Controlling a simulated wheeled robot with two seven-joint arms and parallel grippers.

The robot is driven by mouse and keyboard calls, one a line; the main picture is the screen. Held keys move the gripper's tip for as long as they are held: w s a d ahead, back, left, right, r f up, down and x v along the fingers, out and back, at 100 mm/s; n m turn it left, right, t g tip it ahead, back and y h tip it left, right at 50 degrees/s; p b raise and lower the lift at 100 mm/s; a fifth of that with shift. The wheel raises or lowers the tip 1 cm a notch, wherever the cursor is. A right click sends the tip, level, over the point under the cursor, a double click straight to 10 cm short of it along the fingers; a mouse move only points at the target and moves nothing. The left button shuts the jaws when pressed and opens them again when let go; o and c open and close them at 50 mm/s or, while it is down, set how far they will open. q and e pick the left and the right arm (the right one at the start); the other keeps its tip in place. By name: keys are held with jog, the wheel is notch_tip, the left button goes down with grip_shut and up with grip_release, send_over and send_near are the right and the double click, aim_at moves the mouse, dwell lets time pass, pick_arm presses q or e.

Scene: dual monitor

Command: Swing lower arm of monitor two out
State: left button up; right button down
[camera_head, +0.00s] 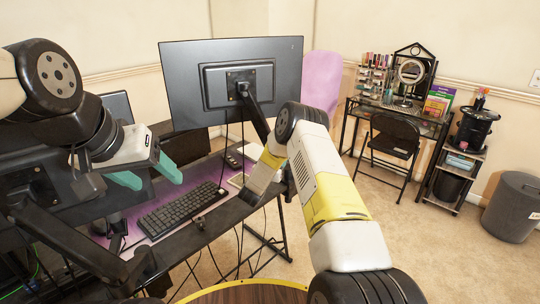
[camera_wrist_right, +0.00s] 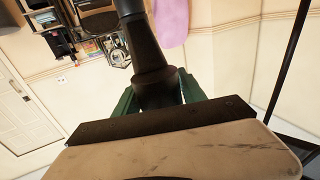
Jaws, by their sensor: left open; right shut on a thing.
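A monitor (camera_head: 185,85), seen from behind, stands at the desk's far side on a black arm (camera_head: 257,118) that slopes down to the right. My right gripper hides the lower end of this arm in the head view. In the right wrist view, the green fingers of my right gripper (camera_wrist_right: 158,95) are shut on a dark arm part (camera_wrist_right: 150,60), one finger on each side. My left gripper (camera_head: 150,176) is open and empty above the desk's left part. Another monitor (camera_head: 30,185) with its black arm (camera_head: 75,250) shows at the left, partly behind my left arm.
A keyboard (camera_head: 183,210) lies on the desk between the grippers. Cables hang below the monitor. A pink chair back (camera_head: 322,75) stands behind the desk. A folding chair (camera_head: 392,140), a vanity table (camera_head: 400,115) and a grey bin (camera_head: 513,205) stand at the right; carpet there is clear.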

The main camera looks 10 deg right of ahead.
jog(key=shift+w+a+r, duration=0.2)
jog(key=shift+w+r, duration=0.1)
dwell(0.4)
jog(key=c, duration=0.8)
grip_release()
jog(key=shift+c, duration=0.2)
jog(key=shift+o, duration=0.4)
jog(key=shift+f, duration=0.15)
jog(key=shift+d, duration=0.1)
jog(key=shift+s, duration=0.1)
jog(key=v, duration=0.7)
jog(key=shift+s+a, duration=0.2)
jog(key=shift+s, duration=0.1)
